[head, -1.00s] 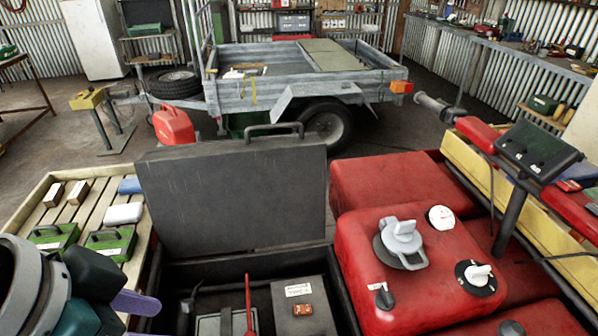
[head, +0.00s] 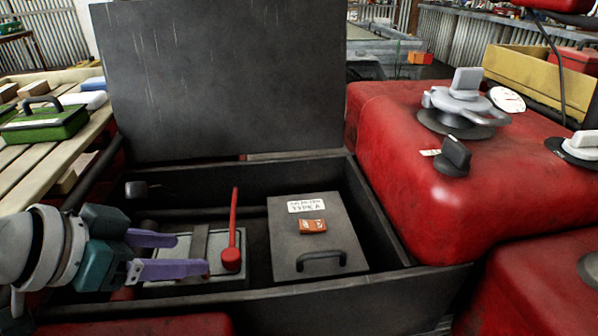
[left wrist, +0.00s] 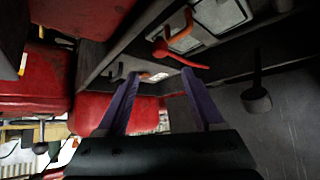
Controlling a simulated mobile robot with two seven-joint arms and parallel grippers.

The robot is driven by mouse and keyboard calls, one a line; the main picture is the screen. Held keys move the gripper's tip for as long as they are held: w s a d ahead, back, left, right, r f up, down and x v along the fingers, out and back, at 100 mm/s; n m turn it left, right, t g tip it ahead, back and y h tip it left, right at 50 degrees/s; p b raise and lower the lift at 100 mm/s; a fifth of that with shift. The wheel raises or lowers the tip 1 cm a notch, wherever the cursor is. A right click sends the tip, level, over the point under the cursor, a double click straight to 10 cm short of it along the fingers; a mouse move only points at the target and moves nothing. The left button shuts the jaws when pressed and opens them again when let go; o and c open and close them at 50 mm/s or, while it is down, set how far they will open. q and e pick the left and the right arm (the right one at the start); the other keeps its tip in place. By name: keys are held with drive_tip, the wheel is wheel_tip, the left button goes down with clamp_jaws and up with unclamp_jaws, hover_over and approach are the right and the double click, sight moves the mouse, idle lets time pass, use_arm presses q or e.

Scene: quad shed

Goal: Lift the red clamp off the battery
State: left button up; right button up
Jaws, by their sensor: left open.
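The red clamp (head: 232,257) has a long handle standing up and sits at the right side of the grey battery (head: 172,266) inside the open black box. In the left wrist view the clamp (left wrist: 160,48) shows beyond the fingertips, with its handle reaching right. My left gripper (head: 193,254) has two purple fingers, spread apart and empty. It reaches in from the left over the battery, its fingertips pointing at the clamp with a small gap in the picture. The near finger hides part of the battery. My right gripper is not in view.
A dark box (head: 285,255) labelled TYPE A, with an orange connector and black handle, stands right of the battery. The black lid (head: 220,80) stands raised behind. Red tanks (head: 420,190) crowd the right. A slatted pallet (head: 20,180) with green cases lies left.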

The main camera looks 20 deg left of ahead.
sight(228, 256)
use_arm(q)
drive_tip(key=b+x, duration=0.3)
drive_tip(key=x, duration=0.7)
drive_tip(key=shift+f, duration=0.1)
clamp_jaws()
drive_tip(key=shift+s, duration=0.1)
idle(1.1)
